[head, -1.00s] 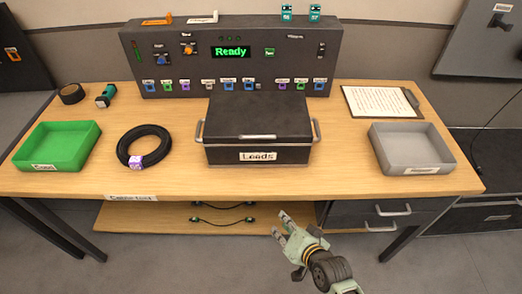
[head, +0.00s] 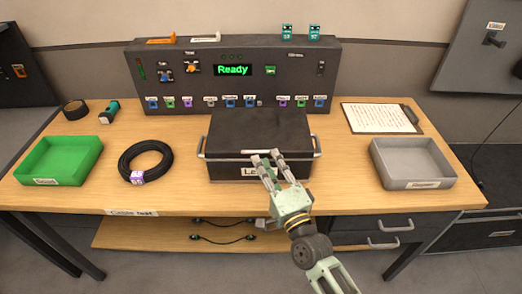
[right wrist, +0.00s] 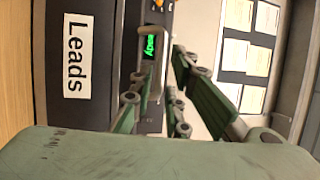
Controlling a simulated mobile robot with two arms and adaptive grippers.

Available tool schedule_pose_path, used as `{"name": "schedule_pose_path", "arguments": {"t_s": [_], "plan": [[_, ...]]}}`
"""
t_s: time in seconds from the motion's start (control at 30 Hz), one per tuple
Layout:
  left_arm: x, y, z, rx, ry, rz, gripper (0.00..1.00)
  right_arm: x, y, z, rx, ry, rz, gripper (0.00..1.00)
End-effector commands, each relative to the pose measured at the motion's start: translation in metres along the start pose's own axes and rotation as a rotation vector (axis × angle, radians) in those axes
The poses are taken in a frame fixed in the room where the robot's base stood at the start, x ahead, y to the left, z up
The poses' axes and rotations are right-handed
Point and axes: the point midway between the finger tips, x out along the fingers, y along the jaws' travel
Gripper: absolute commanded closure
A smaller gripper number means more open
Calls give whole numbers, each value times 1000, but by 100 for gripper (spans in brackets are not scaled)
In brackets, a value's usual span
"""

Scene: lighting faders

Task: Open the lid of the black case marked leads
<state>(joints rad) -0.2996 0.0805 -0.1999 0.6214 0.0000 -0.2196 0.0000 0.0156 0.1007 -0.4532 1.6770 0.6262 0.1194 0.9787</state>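The black case (head: 258,130) stands in the middle of the wooden bench with its lid shut. Its white "Leads" label (right wrist: 77,55) shows fully in the right wrist view; my fingers partly cover it in the head view. A pale metal handle (right wrist: 141,45) shows ahead of the fingers in the right wrist view, at the front of the lid. My right gripper (head: 267,156) is open and empty, its fingertips close to the front edge of the lid by the handle. Contact cannot be told. My left gripper is not in view.
A console (head: 290,60) reading "Ready" stands behind the case. A cable coil (head: 130,160) and green tray (head: 92,150) lie to the left. A grey tray (head: 448,170) and clipboard (head: 381,118) lie to the right. A shelf and drawers (head: 385,224) sit below.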

Motion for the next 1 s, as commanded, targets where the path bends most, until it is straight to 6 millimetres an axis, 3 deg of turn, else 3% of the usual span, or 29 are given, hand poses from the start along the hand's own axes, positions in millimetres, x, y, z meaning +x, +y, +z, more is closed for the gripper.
{"name": "schedule_pose_path", "arguments": {"t_s": [0.1,0.33,0.63,0.8,1.0], "plan": [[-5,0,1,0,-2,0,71,21,-2,0,-1,-1,-1,85],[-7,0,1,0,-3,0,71,43,0,0,-3,0,1,85],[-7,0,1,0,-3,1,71,45,1,0,-3,-1,2,85],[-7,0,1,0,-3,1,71,45,1,0,-3,-1,2,99],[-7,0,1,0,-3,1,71,45,1,0,-4,-1,4,100]]}}
